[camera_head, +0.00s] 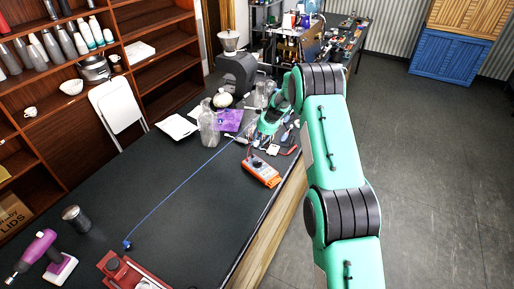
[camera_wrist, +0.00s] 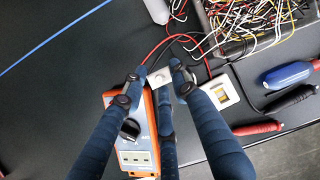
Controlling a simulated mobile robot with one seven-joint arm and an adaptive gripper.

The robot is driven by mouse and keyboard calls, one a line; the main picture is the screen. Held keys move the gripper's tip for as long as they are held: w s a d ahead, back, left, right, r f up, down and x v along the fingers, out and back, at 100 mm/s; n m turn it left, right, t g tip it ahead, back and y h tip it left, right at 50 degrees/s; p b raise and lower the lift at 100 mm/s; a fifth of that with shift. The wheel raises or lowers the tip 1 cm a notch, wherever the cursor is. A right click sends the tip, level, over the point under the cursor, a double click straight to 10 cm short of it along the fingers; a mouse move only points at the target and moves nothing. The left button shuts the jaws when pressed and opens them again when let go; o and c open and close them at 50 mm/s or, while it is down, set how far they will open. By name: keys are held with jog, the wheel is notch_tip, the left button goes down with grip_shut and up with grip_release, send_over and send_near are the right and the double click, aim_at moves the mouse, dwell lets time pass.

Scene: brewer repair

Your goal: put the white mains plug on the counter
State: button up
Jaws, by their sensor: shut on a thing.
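My gripper (camera_wrist: 156,74) is shut on a small white piece, seemingly the white mains plug (camera_wrist: 160,78), held between its fingertips. The plug is low over the dark counter (camera_wrist: 60,95), just beyond the top end of an orange multimeter (camera_wrist: 141,126). I cannot tell whether it touches the counter. In the head view my gripper is at the far part of the counter (camera_head: 165,190), behind the multimeter (camera_head: 262,170); the plug is too small there to make out. The fingers partly cover the multimeter in the wrist view.
Right of the gripper lie a white square part (camera_wrist: 223,93), a blue-handled tool (camera_wrist: 288,76) and red and black probes. A tray of tangled wires (camera_wrist: 250,20) is at the top. A blue line (camera_head: 185,187) crosses the counter. The counter's middle is mostly clear.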

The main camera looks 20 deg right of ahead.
jog(key=shift+f, duration=1.85)
jog(key=shift+f, duration=0.1)
jog(key=o, duration=1)
jog(key=shift+o, duration=0.2)
jog(key=v, duration=1.2)
